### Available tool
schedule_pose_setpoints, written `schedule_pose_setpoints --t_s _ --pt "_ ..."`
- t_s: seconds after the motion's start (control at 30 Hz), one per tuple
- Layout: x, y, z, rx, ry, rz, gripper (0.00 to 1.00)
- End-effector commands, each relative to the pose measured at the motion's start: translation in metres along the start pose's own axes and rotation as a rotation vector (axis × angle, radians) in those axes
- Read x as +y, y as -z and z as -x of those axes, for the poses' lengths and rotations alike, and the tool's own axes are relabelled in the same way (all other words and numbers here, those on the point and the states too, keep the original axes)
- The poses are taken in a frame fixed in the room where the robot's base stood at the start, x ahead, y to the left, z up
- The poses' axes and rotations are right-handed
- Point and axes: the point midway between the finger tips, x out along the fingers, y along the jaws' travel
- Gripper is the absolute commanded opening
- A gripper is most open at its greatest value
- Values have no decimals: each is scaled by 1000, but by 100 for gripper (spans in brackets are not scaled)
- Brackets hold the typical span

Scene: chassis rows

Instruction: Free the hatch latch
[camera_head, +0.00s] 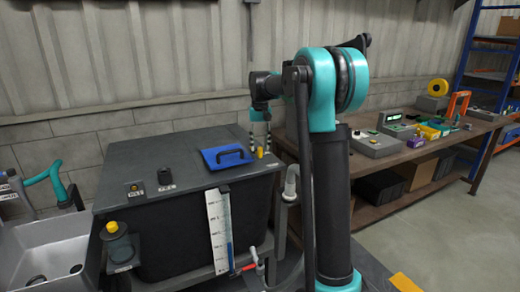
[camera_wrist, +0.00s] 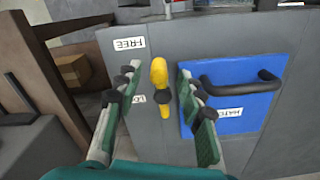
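The hatch latch (camera_wrist: 158,72) is a yellow lever on a dark pivot, lying on the grey lid (camera_wrist: 220,40) beside the blue hatch (camera_wrist: 235,75). Its thick end points toward the top of the wrist view. A FREE label (camera_wrist: 129,43) is up and left of it; a second label (camera_wrist: 138,99) is partly hidden by the left finger. In the head view the latch (camera_head: 260,152) is a small yellow spot right of the hatch (camera_head: 227,157). My gripper (camera_wrist: 157,78) is open, its fingers on either side of the latch with visible gaps.
The hatch's black handle (camera_wrist: 240,82) rises close to my right finger. The tank (camera_head: 165,235) has a level gauge (camera_head: 217,228) on its front. A workbench (camera_head: 400,150) with devices stands right; a grey sink (camera_head: 45,255) is left.

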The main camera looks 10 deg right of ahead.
Motion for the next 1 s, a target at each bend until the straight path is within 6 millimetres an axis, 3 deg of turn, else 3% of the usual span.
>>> schedule_pose_setpoints --t_s 0.3,0.5,1.0 --pt "0 0 65 0 0 0 39" --pt "0 0 90 0 0 0 39" --pt "0 0 97 0 0 0 39"
